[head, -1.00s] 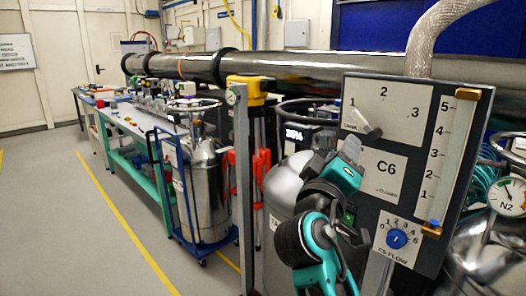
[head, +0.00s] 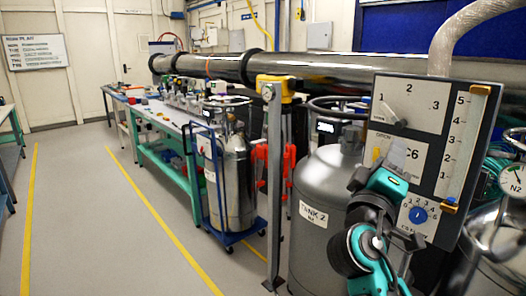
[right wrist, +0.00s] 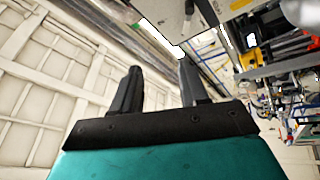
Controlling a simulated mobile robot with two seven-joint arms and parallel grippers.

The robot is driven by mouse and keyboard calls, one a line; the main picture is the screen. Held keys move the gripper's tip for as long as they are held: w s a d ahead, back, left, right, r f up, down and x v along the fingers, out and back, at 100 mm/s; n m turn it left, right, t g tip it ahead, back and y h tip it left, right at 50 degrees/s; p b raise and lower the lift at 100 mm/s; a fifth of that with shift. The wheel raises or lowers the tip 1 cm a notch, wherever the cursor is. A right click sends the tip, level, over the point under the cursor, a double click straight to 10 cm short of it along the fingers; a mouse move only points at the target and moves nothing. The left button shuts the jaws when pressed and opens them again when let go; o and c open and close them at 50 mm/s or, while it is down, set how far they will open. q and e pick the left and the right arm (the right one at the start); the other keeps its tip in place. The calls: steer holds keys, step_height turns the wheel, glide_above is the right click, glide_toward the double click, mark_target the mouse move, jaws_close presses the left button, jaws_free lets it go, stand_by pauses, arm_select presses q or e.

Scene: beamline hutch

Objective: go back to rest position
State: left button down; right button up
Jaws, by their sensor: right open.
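My right gripper (head: 388,160) is teal and black and stands in front of the lower left part of the C6 panel (head: 459,88) in the head view. In the right wrist view its two dark fingers (right wrist: 160,78) are apart, with nothing between them. The panel's pale lever (head: 393,115) is clear of the gripper, and its blue knob (head: 418,215) shows just right of my arm. Part of the C6 label is hidden behind the gripper. My left gripper is not in view.
A grey tank marked Tank 2 (head: 314,213) stands left of my right arm. A silver vessel (head: 238,185) sits on a blue trolley, with a grey post (head: 274,190) beside it. A long steel pipe (head: 330,72) runs behind. The floor (head: 110,220) at left is open.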

steer(key=s+d+r+n+t+h, duration=0.1)
steer(key=d+n, duration=0.2)
steer(key=d, duration=0.3)
steer(key=d+r+n+t+h, duration=0.1)
steer(key=d+r+n+t, duration=0.1)
steer(key=d, duration=0.3)
steer(key=s+a+f+n+g+y, duration=0.15)
steer(key=f+y, duration=0.25)
steer(key=f, duration=0.6)
steer(key=s+f+g+y, duration=0.1)
steer(key=f+g+y, duration=0.15)
steer(key=f, duration=0.65)
steer(key=s+f+n+g+y, duration=0.15)
steer(key=f+y, duration=0.25)
steer(key=f, duration=0.6)
steer(key=s+a+f+m+g+y, duration=0.2)
steer(key=s+f+m+g+y, duration=0.1)
steer(key=s+f, duration=0.6)
steer(key=s+a+f+m+g+y, duration=0.2)
steer(key=s+f+m+g+y, duration=0.1)
steer(key=s+f, duration=0.55)
steer(key=a+m+t, duration=0.1)
steer(key=a+m, duration=0.4)
steer(key=a, duration=0.5)
steer(key=shift+s+a+r, duration=0.15)
steer(key=shift+s+r, duration=0.05)
steer(key=shift+s, duration=0.2)
steer(key=shift+c, duration=0.3)
